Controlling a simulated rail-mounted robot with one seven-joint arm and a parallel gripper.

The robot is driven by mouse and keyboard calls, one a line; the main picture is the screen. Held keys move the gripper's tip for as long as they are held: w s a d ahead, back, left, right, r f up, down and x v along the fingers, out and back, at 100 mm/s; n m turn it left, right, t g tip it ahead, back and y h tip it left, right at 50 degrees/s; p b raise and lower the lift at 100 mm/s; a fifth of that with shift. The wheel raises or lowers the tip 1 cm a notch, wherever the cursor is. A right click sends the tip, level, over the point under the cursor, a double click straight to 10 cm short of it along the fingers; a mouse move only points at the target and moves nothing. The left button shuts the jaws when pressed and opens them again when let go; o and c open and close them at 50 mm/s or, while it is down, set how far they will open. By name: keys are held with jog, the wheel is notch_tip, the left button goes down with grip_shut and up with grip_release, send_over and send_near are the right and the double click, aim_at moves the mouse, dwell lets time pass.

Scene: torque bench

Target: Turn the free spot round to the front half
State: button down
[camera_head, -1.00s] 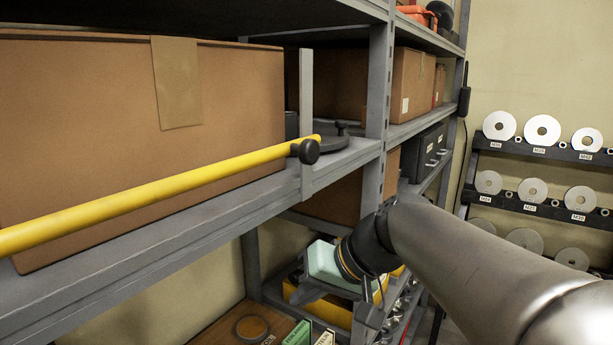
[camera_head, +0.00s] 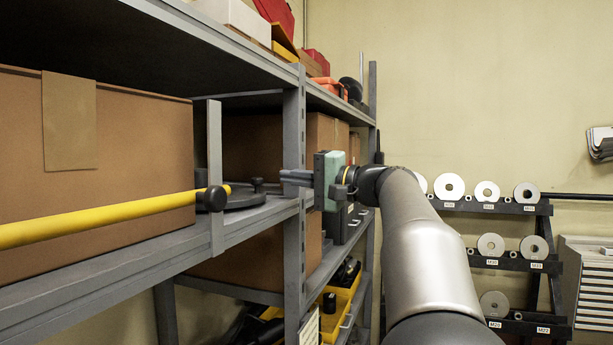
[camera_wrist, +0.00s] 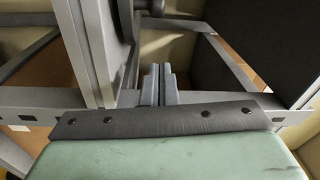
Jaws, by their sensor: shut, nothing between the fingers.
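A dark round disc (camera_head: 245,200) with a small upright black knob (camera_head: 257,183) lies on the middle shelf, partly behind a grey post and the end of a yellow bar. In the wrist view the disc's edge (camera_wrist: 126,18) and a black knob (camera_wrist: 157,8) show at the top. No free spot on it can be made out. My gripper (camera_head: 284,177) is right of the disc, at the shelf's upright, pointing left. Its fingers also show in the wrist view (camera_wrist: 160,75); they are together and hold nothing. I cannot tell whether it touches the upright.
A yellow bar (camera_head: 100,217) with a black end knob (camera_head: 215,198) runs along the shelf front before a large cardboard box (camera_head: 120,145). A grey shelf upright (camera_head: 293,150) stands close to my gripper. A rack of metal discs (camera_head: 490,235) stands right.

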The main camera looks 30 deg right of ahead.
jog(key=p+x, duration=0.1)
jog(key=x, duration=0.3)
jog(key=shift+r, duration=0.15)
jog(key=s+a, duration=0.2)
jog(key=s, duration=0.1)
jog(key=shift+f, duration=0.3)
jog(key=shift+a+f, duration=0.2)
jog(key=shift+f, duration=0.05)
jog(key=shift+s, duration=0.1)
